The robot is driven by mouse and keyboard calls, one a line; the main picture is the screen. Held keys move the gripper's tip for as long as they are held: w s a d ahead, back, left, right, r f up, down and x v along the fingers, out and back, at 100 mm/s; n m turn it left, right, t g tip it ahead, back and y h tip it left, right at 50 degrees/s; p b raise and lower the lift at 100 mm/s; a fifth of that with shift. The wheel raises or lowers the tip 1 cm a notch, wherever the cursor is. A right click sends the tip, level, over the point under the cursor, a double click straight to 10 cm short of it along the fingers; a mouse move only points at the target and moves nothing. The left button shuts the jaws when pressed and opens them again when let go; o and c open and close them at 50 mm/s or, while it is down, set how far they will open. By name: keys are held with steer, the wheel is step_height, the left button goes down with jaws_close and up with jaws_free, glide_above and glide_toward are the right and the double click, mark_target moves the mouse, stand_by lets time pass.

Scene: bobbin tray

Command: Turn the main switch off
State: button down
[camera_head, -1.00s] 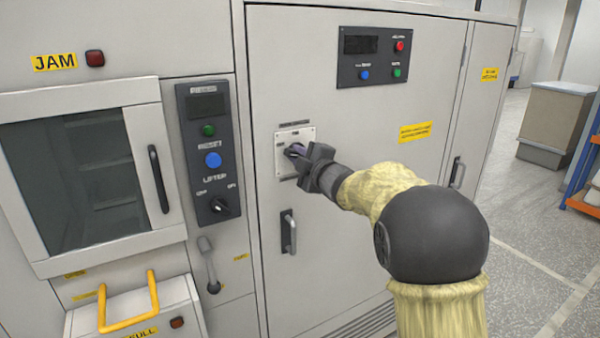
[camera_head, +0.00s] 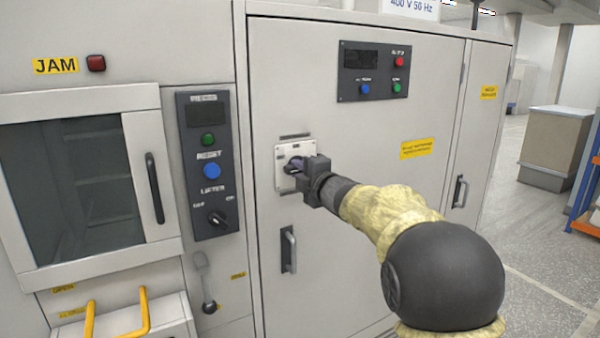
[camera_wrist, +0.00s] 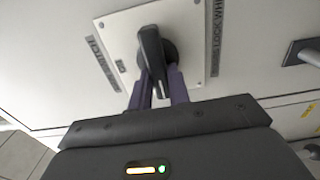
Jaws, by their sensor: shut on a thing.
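The main switch (camera_head: 293,166) is a dark rotary handle on a pale square plate (camera_head: 282,184) on the grey cabinet door. In the wrist view its black handle (camera_wrist: 152,58) stands out from a round base on the plate (camera_wrist: 192,22). My gripper (camera_head: 300,168) is at the plate, its fingers shut on the handle. In the wrist view the purple fingers (camera_wrist: 158,88) lie on either side of the handle's near end. In the head view the gripper body hides part of the switch, and its exact angle is hard to read.
A door handle (camera_head: 289,249) sits below the switch. A panel with buttons (camera_head: 373,71) is above right. The lifter panel (camera_head: 209,166) with its own black knob (camera_head: 217,219) is to the left. Open floor (camera_head: 535,235) lies to the right.

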steer(key=c, duration=1.3)
jaws_free()
steer(key=b+v, duration=0.2)
steer(key=v, duration=1.5)
steer(key=shift+s+d+b, duration=0.15)
steer(key=shift+b, duration=0.15)
steer(key=shift+f, duration=0.1)
